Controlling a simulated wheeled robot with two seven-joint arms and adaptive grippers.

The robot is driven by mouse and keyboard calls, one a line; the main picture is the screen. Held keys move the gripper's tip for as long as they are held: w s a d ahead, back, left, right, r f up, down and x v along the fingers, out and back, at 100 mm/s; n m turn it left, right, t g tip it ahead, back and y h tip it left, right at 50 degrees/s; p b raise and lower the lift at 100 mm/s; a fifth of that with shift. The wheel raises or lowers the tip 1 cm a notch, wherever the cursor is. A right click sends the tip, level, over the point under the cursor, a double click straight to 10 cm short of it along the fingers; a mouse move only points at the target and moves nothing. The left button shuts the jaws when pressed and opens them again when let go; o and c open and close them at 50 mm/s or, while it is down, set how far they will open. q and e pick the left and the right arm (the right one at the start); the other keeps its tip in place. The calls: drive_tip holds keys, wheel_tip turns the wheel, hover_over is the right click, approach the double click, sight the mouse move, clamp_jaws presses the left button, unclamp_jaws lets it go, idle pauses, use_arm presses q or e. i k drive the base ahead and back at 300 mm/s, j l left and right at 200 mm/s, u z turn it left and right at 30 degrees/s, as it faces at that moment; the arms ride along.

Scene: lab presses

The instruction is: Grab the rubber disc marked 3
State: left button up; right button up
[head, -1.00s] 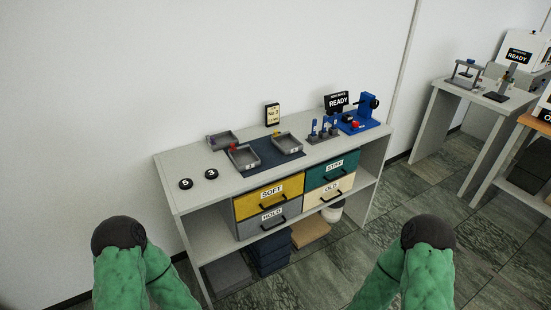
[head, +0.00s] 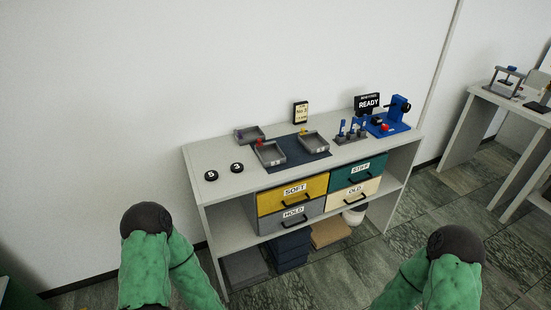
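The black rubber disc marked 3 (head: 237,167) lies flat on the left part of the grey bench top (head: 222,188). A similar black disc marked 5 (head: 211,176) lies just to its left and nearer the front edge, apart from it. Both of my arms come up from the bottom of the head view, in front of the bench and well short of the discs. Only their green links and dark rounded joints show. Neither gripper is in view.
Grey trays (head: 271,153) stand on a dark mat (head: 313,153) right of the discs. A blue press (head: 393,119) and a READY sign (head: 367,103) stand at the right end. Labelled drawers (head: 293,195) sit below the top. Another table (head: 493,105) stands at far right.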

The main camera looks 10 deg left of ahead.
sight(236, 168)
drive_tip(key=i+j, duration=0.1)
drive_tip(key=i, duration=0.35)
drive_tip(key=i+j, duration=0.15)
drive_tip(key=i, duration=0.25)
